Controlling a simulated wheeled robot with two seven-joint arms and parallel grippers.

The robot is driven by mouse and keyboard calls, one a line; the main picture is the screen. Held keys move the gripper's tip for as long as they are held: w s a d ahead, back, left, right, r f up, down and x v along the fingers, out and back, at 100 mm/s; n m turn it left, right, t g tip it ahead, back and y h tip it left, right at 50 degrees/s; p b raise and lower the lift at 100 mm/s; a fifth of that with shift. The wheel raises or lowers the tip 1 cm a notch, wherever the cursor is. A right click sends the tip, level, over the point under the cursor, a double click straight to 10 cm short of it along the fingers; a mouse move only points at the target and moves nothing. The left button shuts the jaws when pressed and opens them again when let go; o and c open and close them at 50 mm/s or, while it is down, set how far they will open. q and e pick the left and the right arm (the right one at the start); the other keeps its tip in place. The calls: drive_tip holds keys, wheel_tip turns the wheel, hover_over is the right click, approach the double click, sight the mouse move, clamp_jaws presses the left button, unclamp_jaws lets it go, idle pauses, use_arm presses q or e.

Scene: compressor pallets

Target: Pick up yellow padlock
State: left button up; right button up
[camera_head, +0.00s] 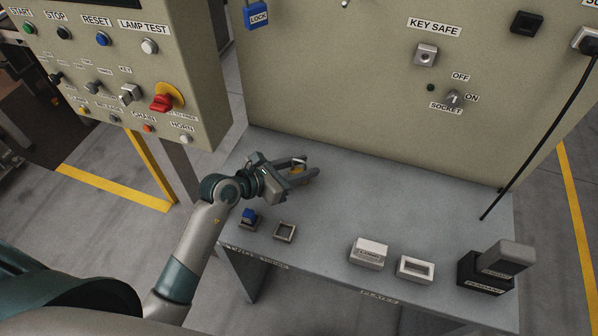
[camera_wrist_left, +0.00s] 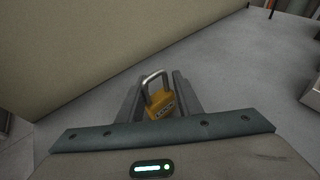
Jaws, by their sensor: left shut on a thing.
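The yellow padlock (camera_wrist_left: 161,105) has an orange-yellow body with dark markings and a silver shackle. It sits between the two fingers of my left gripper (camera_wrist_left: 155,98) in the left wrist view, with its shackle pointing away from the wrist. In the head view the left gripper (camera_head: 299,171) is over the back left of the grey table (camera_head: 400,200), and a small part of the padlock (camera_head: 296,169) shows between its fingers. The left gripper is shut on the padlock. I cannot tell whether the padlock touches the table. My right gripper is not in view.
A blue padlock (camera_head: 248,216) sits in a holder near the front left edge, beside an empty square holder (camera_head: 284,231). White blocks (camera_head: 369,252) and a dark box (camera_head: 489,269) stand at the front right. A panel with switches (camera_head: 420,90) rises behind the table.

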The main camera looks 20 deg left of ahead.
use_arm(q)
drive_tip(key=shift+r+b, duration=0.3)
drive_tip(key=shift+r, duration=0.5)
wheel_tip(320, 180, up, 3)
drive_tip(key=shift+f+b, duration=0.15)
drive_tip(key=shift+b, duration=0.2)
drive_tip(key=s+d+r, duration=0.1)
drive_tip(key=d+r, duration=0.1)
drive_tip(key=d, duration=0.1)
drive_tip(key=s+d+r+b, duration=0.1)
drive_tip(key=d+r, duration=0.1)
drive_tip(key=d, duration=0.2)
drive_tip(key=s+d+r+b, duration=0.1)
drive_tip(key=d+r, duration=0.1)
drive_tip(key=d, duration=0.2)
drive_tip(key=shift+s+r, duration=0.35)
